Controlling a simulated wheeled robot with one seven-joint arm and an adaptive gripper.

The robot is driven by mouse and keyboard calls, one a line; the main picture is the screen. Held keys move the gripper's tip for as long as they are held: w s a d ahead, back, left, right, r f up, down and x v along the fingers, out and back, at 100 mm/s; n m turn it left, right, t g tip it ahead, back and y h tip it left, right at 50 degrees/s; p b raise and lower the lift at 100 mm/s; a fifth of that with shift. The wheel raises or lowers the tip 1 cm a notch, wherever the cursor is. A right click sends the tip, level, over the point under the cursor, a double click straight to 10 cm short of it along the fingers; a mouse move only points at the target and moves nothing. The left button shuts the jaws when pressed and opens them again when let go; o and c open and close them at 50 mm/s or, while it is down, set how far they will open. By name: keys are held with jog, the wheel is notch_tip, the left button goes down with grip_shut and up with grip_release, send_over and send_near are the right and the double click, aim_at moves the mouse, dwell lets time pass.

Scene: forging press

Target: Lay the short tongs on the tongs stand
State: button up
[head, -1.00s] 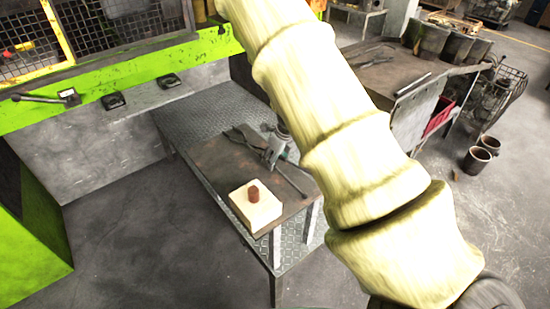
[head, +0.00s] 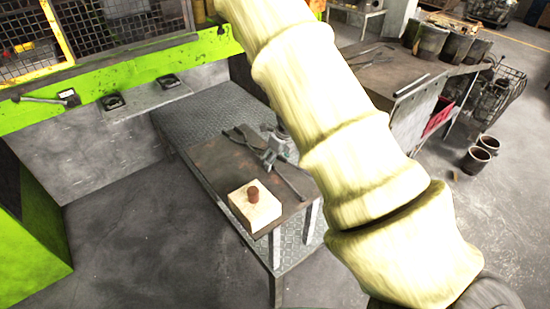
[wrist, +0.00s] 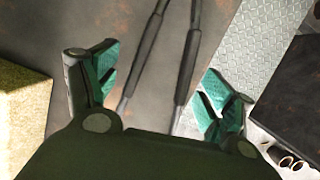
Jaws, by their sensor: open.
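Dark metal tongs (head: 291,184) lie on a rusty dark plate top (head: 215,160) in the head view, jaws toward the back. In the wrist view their two handles (wrist: 187,68) run side by side between my fingers, apart from both. My gripper (head: 272,153) is just above the tongs, and its green-padded fingers are spread wide in the wrist view (wrist: 160,72). It partly hides the middle of the tongs in the head view. I cannot tell for sure which surface is the tongs stand.
A tread-plate table (head: 200,112) is underneath. A back bench (head: 390,75) carries other dark tools. The green press (head: 150,68) stands at the left.

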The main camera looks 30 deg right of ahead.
jog(key=shift+o, duration=0.6)
jog(key=v, duration=1.2)
